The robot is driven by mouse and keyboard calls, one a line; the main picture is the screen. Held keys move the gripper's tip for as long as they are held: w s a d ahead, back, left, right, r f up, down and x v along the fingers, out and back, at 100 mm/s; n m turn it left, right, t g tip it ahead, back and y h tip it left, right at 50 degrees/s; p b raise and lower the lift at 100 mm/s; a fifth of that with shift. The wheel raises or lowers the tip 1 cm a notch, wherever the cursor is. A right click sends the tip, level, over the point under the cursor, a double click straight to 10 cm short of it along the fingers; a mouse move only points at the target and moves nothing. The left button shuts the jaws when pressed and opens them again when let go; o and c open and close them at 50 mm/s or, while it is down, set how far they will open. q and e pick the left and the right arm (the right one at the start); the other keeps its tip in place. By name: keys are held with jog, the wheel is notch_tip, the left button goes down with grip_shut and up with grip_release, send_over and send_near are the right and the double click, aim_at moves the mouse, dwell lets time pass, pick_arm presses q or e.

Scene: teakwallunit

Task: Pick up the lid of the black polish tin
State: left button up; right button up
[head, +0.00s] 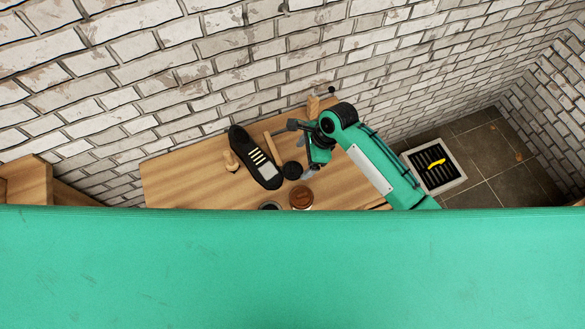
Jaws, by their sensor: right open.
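A round black tin or lid (292,170) lies on the wooden table, just right of the black shoe. Which of the two it is, I cannot tell at this size. A second dark round thing (269,206) is at the front edge of my view, partly hidden by the green surface of my body. My right gripper (306,150) is open above the table, close by the black round thing and a little up and right of it. Whether it touches anything is not clear. My left gripper is not in view.
A black shoe (257,158) with pale stripes lies left of the black tin. A brown round tin (301,197) stands in front. A wooden piece (231,160) and a wooden handle (272,148) flank the shoe. The table's left part (180,180) is clear; a brick wall (200,70) rises behind.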

aim_at(294, 168)
jog(key=shift+p+x, duration=0.55)
jog(key=shift+x, duration=2.8)
jog(key=shift+a, duration=0.15)
jog(key=c, duration=1)
